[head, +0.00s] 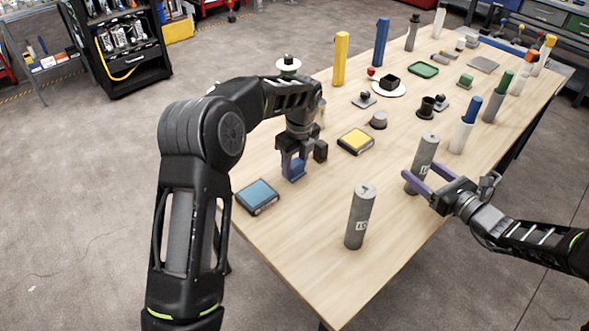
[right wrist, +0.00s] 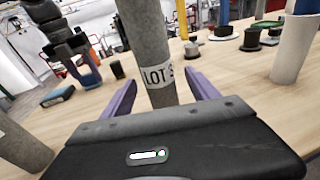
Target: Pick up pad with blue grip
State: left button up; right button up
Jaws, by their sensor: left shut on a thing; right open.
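A flat square pad with a blue top (head: 257,196) lies on the near left of the table, and it also shows in the right wrist view (right wrist: 58,96). My left gripper (head: 294,168) points down, right of and beyond that pad. It is shut on a small blue piece (head: 294,172), low over the table; whether the piece touches the wood is unclear. My right gripper (head: 420,171) is open, its purple fingers on either side of an upright grey cylinder (right wrist: 150,50) with a "LOT" label; contact cannot be told.
A yellow-topped pad (head: 355,141) lies beyond my left gripper. Another grey cylinder (head: 359,218) stands upright at the near edge of the wooden table (head: 300,240). Yellow (head: 340,58) and blue (head: 380,42) posts and several small parts fill the far half.

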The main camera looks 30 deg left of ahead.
aim_at(293, 162)
pick_arm(q)
jog(key=shift+c, duration=0.7)
notch_tip(293, 162, up, 10)
jog(key=shift+r, duration=0.15)
dwell(1.3)
jog(key=shift+f, duration=2.55)
jog(key=shift+f, duration=2.5)
